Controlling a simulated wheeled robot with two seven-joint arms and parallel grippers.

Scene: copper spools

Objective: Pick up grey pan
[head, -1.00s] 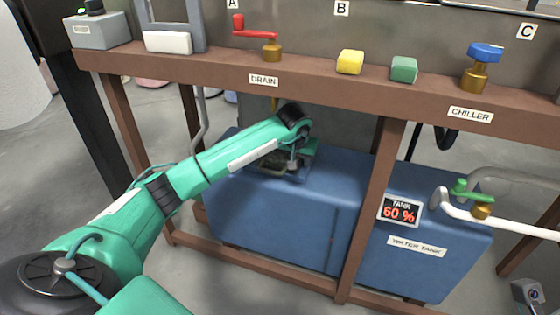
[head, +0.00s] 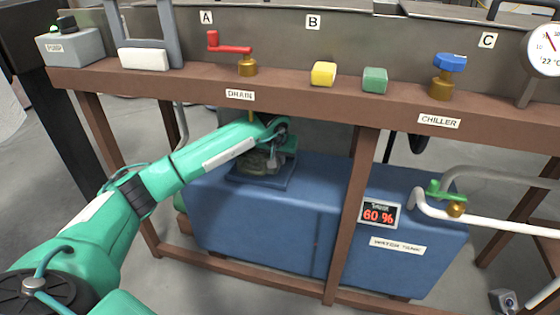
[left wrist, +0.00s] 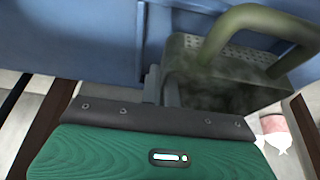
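A grey-green pan (head: 258,162) with murky contents is at the top of the blue water tank (head: 270,220), partly hidden by my left arm. In the left wrist view the pan (left wrist: 225,75) has perforated walls and a thick looped handle (left wrist: 255,25). My left gripper (head: 285,158) is at the pan's right side in the head view. In the left wrist view the left gripper's fingers (left wrist: 161,88) are close together at the pan's left edge. Whether they are shut on its wall is unclear. My right gripper is out of view.
A brown frame beam (head: 300,92) runs above the tank, with a post (head: 350,210) right of the pan. A red-handled drain valve (head: 246,62) and a blue-handled chiller valve (head: 445,75) stand on it. A white pipe (head: 480,222) projects at the right.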

